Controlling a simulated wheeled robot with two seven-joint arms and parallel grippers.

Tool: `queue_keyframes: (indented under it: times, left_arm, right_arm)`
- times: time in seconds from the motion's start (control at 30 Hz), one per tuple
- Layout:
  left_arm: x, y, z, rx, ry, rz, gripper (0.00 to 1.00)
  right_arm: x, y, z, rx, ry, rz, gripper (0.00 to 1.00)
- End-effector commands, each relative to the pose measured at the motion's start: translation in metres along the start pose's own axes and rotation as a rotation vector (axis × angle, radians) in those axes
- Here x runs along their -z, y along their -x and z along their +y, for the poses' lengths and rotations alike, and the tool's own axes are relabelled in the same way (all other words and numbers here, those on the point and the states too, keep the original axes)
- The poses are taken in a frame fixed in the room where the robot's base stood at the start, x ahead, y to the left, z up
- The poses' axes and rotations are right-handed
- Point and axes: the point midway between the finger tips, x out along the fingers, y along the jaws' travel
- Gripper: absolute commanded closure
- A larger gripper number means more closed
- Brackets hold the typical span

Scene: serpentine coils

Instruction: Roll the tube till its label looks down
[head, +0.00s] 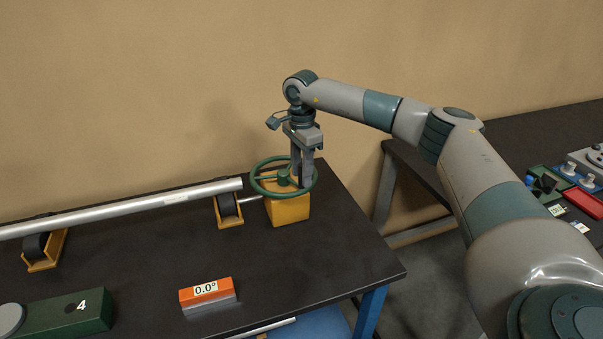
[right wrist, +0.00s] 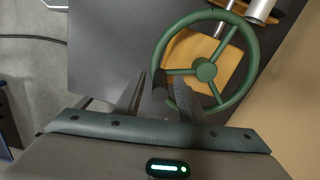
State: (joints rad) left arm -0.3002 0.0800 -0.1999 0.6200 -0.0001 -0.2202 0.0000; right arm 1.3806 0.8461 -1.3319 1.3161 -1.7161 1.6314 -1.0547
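The silver tube (head: 120,209) lies on two orange roller stands, the right one (head: 229,211) and the left one (head: 44,250). A faint pale patch on its near side, towards the right end, may be the label; I cannot read it. A green handwheel (head: 256,182) sits on an orange block (head: 289,209) beside the tube's right end, joined to the right roller by a thin shaft. My right gripper (head: 302,182) points down at the wheel's right side.
An orange and grey block (head: 207,296) reading 0.0° stands on the dark table (head: 340,262). A second table (head: 500,130) on the right holds small coloured parts. The tabletop right of the readout is clear.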

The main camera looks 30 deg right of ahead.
Motion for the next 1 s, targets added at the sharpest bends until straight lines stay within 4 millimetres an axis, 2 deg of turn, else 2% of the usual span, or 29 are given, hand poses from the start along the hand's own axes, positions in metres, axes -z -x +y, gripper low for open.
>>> queue_keyframes:
  times: [0.23,0.57,0.67,0.73,1.0]
  left_arm:
    - [0.001,0.008,0.0,0.0,0.0,0.0,0.44]
    - [0.001,0.008,0.0,0.0,0.0,0.0,0.44]
    - [0.001,0.008,0.0,0.0,0.0,0.0,0.44]
    - [0.001,0.008,0.0,0.0,0.0,0.0,0.44]
    - [0.001,0.008,0.0,0.0,0.0,0.001,0.44]
  right_arm:
    - [0.0,-0.02,0.0,-0.001,0.0,0.001,0.64]
    - [0.0,-0.023,0.0,0.0,0.0,0.001,0.64]
    - [0.0,-0.023,0.0,0.0,0.0,0.0,0.83]
    - [0.0,-0.023,0.0,0.001,0.0,0.0,1.0]
    - [0.0,-0.023,0.0,0.001,0.001,0.0,1.0]
